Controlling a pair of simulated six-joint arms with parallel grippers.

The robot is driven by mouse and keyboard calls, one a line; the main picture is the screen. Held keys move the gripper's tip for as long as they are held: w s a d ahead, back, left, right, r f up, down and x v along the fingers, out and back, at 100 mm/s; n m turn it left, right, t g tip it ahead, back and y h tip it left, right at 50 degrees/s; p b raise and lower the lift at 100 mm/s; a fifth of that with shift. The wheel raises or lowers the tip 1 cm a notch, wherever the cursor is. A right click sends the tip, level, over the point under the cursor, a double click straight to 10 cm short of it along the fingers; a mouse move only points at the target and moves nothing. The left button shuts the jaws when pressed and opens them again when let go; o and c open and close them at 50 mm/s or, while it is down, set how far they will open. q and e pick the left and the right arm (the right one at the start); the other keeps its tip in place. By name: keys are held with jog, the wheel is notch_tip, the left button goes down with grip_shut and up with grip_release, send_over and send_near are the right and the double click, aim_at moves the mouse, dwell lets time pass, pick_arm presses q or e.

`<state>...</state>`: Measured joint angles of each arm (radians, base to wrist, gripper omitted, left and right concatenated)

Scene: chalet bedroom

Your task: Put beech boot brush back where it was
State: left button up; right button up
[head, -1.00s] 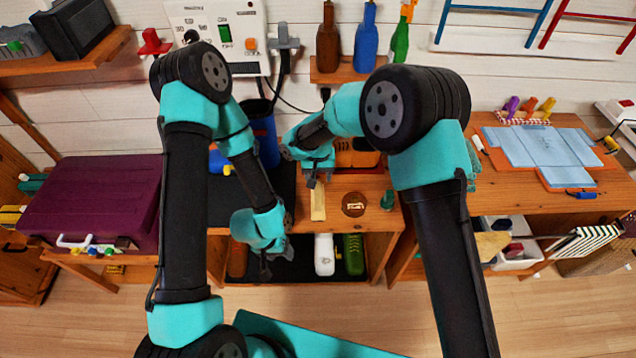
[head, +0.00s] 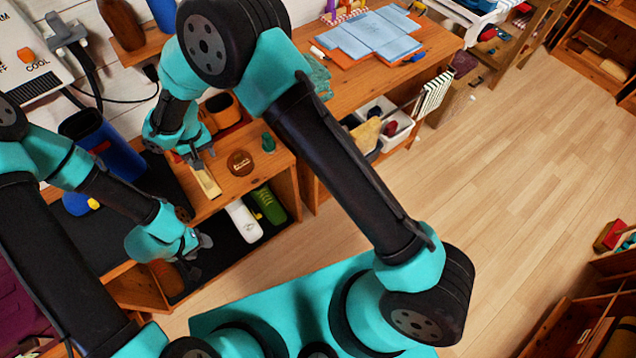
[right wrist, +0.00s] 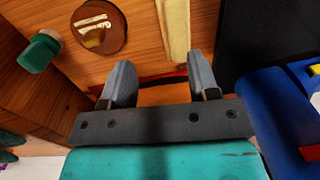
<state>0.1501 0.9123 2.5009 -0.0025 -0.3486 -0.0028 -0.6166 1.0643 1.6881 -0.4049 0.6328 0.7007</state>
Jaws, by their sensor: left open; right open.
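A long pale wooden piece, which looks like the beech boot brush (head: 206,182), lies on the wooden bench top beside a round brown tin (head: 240,163). It also shows at the top of the right wrist view (right wrist: 173,28), cut off by the frame edge. My right gripper (head: 200,158) is open and empty, close to one end of the pale piece; I cannot tell whether they touch. In the right wrist view its two fingers (right wrist: 160,82) are apart with the pale piece beyond them. My left gripper (head: 200,243) is open, low in front of the bench's shoe shelf.
A small green object (head: 268,142) stands near the tin. White (head: 243,220) and green (head: 268,204) shoes sit on the lower shelf. A blue cylinder (head: 110,145) stands left of my right gripper. The desk at right holds blue sheets (head: 372,36).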

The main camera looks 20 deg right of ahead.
jog(key=shift+m+g+y, duration=0.3)
jog(key=shift+m+y, duration=0.2)
jog(key=shift+y, duration=0.3)
jog(key=s+d+f, duration=0.1)
jog(key=d+f, duration=0.1)
jog(key=d, duration=0.2)
jog(key=d+f, duration=0.2)
jog(key=d, duration=0.2)
jog(key=s+d+f, duration=0.1)
jog(key=d+f, duration=0.1)
jog(key=d, duration=0.1)
jog(key=shift+s+d+f, duration=0.25)
jog(key=shift+s+d, duration=0.1)
jog(key=shift+d, duration=0.05)
jog(key=s+d+f+m+t, duration=0.1)
jog(key=s+d+f+m, duration=0.1)
jog(key=s+d, duration=0.7)
jog(key=s+d+f+m+y, duration=0.1)
jog(key=s+d+f, duration=0.3)
jog(key=s+d, duration=0.5)
jog(key=d+m, duration=0.1)
jog(key=d, duration=0.5)
jog(key=shift+s+t+y, duration=0.3)
jog(key=shift+s+t, duration=0.1)
jog(key=shift+f, duration=0.1)
